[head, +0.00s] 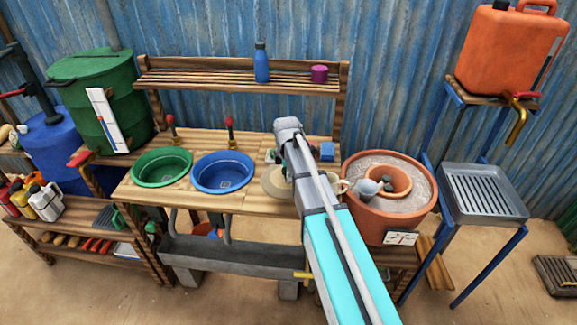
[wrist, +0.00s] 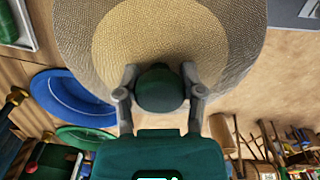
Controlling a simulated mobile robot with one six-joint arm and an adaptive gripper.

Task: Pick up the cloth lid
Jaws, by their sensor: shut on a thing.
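The cloth lid (wrist: 180,45) fills the top of the wrist view. It is a round, tan, woven disc with a paler brown middle and a dark green knob. My gripper (wrist: 160,86) has its two fingers on either side of the knob, shut on it. In the head view, a beige part of the lid (head: 272,183) shows beside my arm, over the wooden counter near the blue basin. My arm hides the rest of the lid and the fingers there. I cannot tell how far the lid is above the counter.
A clay pot (head: 362,222) with sand and an inner pot stands right of my arm, with a grey cup in it. A blue basin (head: 250,168) and a green basin (head: 138,172) sit left in the counter. A shelf (head: 210,80) with a blue bottle stands behind.

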